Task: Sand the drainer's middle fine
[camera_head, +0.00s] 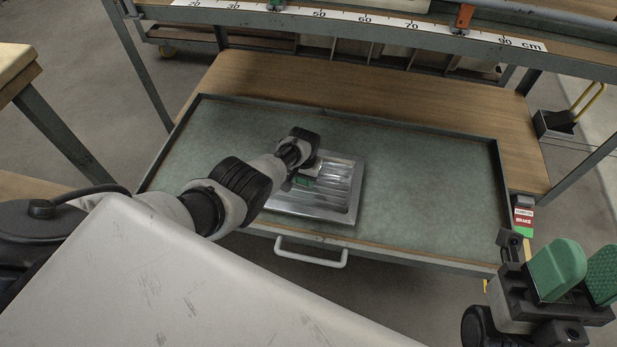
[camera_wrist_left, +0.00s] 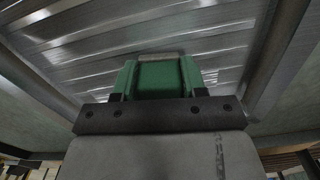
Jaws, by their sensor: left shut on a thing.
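The drainer (camera_head: 341,184) is a shiny metal plate with ridges and a raised rim. It lies flat in the middle of the green-topped tray, and its ridges fill much of the left wrist view (camera_wrist_left: 225,42). My left gripper (camera_head: 303,181) is over the drainer's left-middle part, with green fingers pointing at the ridges. It is shut on a small light piece (camera_wrist_left: 160,56), of which only a thin edge shows at the fingertips. I cannot tell whether that piece touches the metal. My right gripper (camera_head: 583,274) is at the lower right, open and empty, away from the drainer.
The green tray (camera_head: 430,185) has a raised dark edge and a front handle (camera_head: 310,256); it is clear around the drainer. A rail with a centimetre scale (camera_head: 365,20) runs across the back. A red, white and green tag (camera_head: 523,216) is at the tray's right.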

